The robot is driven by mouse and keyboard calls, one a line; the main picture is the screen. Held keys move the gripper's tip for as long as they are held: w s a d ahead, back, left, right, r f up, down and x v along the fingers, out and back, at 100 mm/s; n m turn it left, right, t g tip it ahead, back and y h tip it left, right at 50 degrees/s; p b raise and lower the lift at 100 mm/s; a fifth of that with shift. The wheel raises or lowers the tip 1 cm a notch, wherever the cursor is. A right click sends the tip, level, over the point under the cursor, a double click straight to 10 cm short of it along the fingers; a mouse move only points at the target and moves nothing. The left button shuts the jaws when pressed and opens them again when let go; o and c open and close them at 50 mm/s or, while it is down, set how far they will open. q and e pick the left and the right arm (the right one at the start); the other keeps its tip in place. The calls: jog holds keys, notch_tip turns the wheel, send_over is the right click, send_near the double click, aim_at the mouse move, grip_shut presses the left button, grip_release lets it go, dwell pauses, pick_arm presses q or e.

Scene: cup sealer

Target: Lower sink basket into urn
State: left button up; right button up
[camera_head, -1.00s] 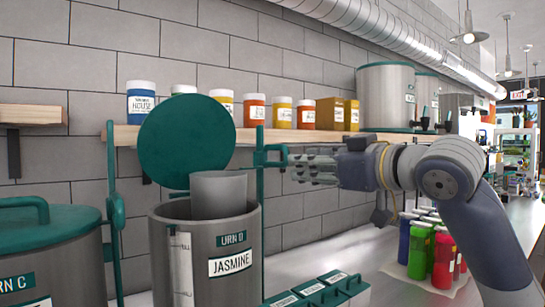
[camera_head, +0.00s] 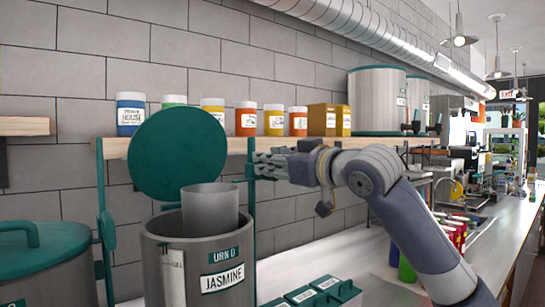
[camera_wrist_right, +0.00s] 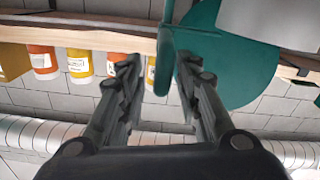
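Urn D (camera_head: 222,262), labelled JASMINE, is a grey cylinder at lower left in the head view. A smaller grey cylinder (camera_head: 210,208), which looks like the sink basket, stands in its mouth with its upper part above the rim; its lower part is hidden. A round green disc (camera_head: 178,155) stands upright behind it. A green upright with a bracket-like handle (camera_head: 250,195) is right of the urn. My right gripper (camera_head: 258,166) is at this handle. In the right wrist view its fingers (camera_wrist_right: 158,62) are spread, with a green edge between them, close to the right finger. My left gripper is out of view.
A wooden shelf (camera_head: 290,146) with several jars and boxes runs along the wall behind. Another urn with a green lid (camera_head: 40,240) is at left. Green-lidded containers (camera_head: 320,295) are in front at right of urn D. Coloured bottles stand on the counter under my right arm.

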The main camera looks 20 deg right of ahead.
jog(key=shift+c, duration=0.2)
jog(key=shift+a, duration=0.1)
grip_shut()
notch_tip(320, 180, down, 8)
jog(key=b, duration=0.4)
jog(key=shift+w, duration=0.1)
